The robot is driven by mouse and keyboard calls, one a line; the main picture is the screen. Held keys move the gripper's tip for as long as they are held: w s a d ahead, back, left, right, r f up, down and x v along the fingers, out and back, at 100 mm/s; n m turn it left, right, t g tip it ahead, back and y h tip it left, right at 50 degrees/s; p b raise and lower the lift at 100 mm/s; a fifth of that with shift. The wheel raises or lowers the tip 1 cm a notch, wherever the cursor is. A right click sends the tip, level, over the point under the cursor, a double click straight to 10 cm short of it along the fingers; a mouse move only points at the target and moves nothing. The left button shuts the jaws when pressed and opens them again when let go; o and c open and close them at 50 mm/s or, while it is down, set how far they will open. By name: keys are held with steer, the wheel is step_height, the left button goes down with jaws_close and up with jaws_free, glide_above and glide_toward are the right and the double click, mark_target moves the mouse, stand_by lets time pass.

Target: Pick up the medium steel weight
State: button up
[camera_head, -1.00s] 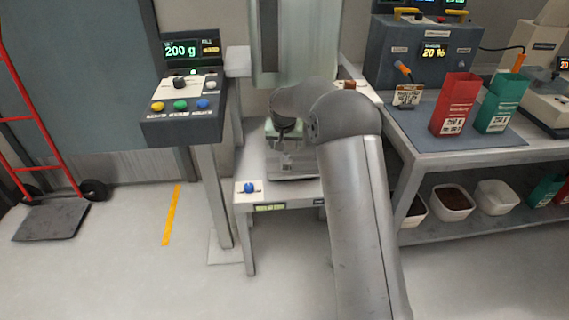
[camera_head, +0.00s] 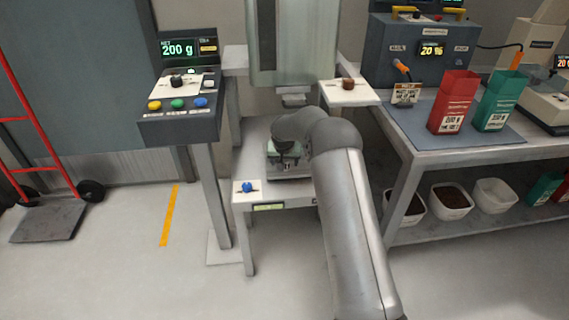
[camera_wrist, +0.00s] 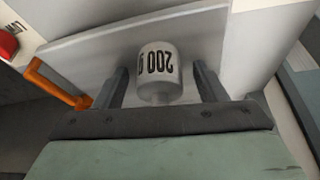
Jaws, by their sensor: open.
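A pale steel cylinder marked "200" (camera_wrist: 158,70) is in the wrist view, its print upside down. It is between the two fingers of my gripper (camera_wrist: 161,82). The fingers stand apart with a visible gap on each side of it, so the gripper is open and not holding it. In the head view my gripper (camera_head: 286,152) is low over the small grey stand, and my arm hides part of that area. I cannot make out the weight there, and no other weights show for comparing size.
The grey stand (camera_head: 258,195) carries a blue knob (camera_head: 248,187) at its front left. A control panel (camera_head: 180,125) stands to the left, reading 200 g. A bench (camera_head: 455,145) with red and teal bags is at right. An orange handle (camera_wrist: 57,83) is left of the fingers.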

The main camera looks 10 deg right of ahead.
steer(key=c, duration=1.3)
